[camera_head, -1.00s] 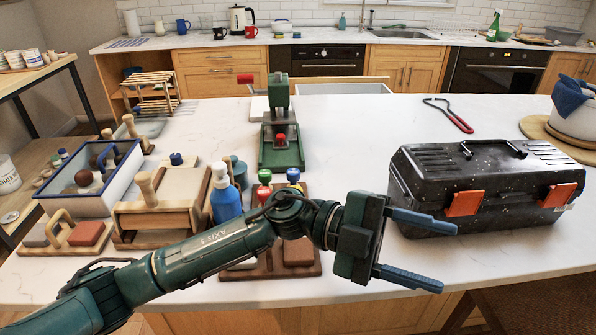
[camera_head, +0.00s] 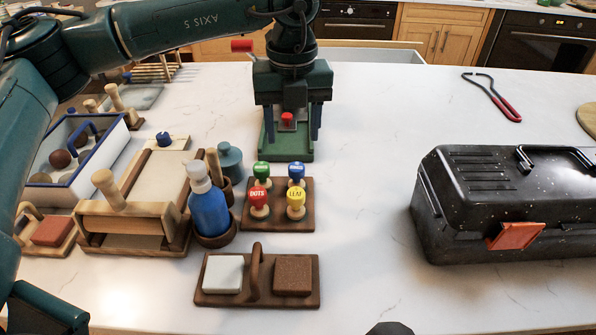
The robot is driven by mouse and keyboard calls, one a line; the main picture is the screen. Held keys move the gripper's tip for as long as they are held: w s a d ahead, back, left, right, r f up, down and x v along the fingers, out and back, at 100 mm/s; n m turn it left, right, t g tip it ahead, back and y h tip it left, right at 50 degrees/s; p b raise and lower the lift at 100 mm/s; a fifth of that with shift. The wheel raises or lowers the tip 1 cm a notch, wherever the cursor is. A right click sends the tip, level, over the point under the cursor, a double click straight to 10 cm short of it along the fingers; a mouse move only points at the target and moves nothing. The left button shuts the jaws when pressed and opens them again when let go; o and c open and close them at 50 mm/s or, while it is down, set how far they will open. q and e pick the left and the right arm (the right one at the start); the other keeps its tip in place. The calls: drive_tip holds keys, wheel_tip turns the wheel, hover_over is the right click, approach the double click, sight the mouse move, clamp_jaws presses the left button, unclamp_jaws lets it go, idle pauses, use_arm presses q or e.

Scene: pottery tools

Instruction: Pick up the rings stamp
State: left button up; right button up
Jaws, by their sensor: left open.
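The rings stamp (camera_head: 296,173) has a blue knob with white lettering that seems to read RINGS. It stands upright at the back right of a wooden stamp rack (camera_head: 277,222). Beside it stand a green stamp (camera_head: 261,172), a red DOTS stamp (camera_head: 259,200) and a yellow LEAF stamp (camera_head: 296,203). My left gripper (camera_head: 292,136) is open and points down, beyond the rack. Its two fingers show left and right of the green press's red knob, and nothing is between them that I can tell is held.
The green press (camera_head: 287,154) stands partly hidden behind my left gripper. A blue bottle (camera_head: 208,211) is left of the rack, and a wooden sponge holder (camera_head: 257,285) is in front. A black toolbox (camera_head: 470,215) is at right. The counter between rack and toolbox is clear.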

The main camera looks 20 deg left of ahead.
use_arm(q)
hover_over(297, 167)
drive_tip(key=f, duration=0.4)
drive_tip(key=shift+s+a+f, duration=0.15)
drive_tip(key=shift+s+a, duration=0.05)
drive_tip(key=shift+s, duration=0.1)
drive_tip(key=shift+w+d+f+p, duration=0.15)
drive_tip(key=shift+f+p, duration=0.3)
drive_tip(key=shift+f, duration=0.85)
drive_tip(key=shift+w+f+p, duration=0.15)
drive_tip(key=shift+f+p, duration=0.25)
drive_tip(key=shift+f, duration=0.9)
drive_tip(key=c, duration=1)
